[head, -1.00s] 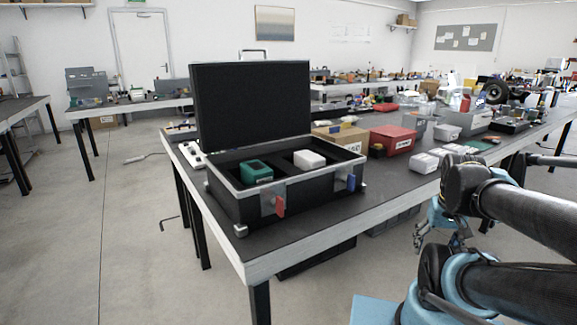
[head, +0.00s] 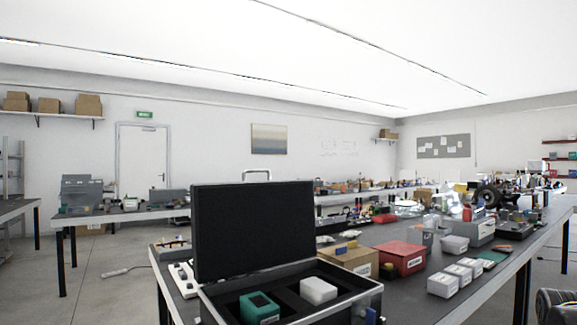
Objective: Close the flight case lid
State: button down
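The flight case (head: 372,303) stands on the near corner of the table, partly cut off by the bottom edge of the head view. Its black lid (head: 254,230) stands open and upright at the back of the case, with a handle on its top edge. Inside the case sit a green block (head: 259,308) and a white block (head: 318,290) in dark foam. The front latches are mostly out of frame. My gripper is not in view; only a dark piece of my arm shows at the lower right corner.
To the right of the case on the table (head: 470,290) are a cardboard box (head: 347,262), a red box (head: 400,258), several small white boxes (head: 443,285) and grey bins (head: 478,233). Open floor (head: 95,300) lies left of the table.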

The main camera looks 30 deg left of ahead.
aim_at(244, 226)
jog(key=z, duration=0.25)
jog(key=k, duration=1.45)
jog(key=u, duration=0.6)
jog(key=i, duration=0.8)
jog(key=u, duration=0.05)
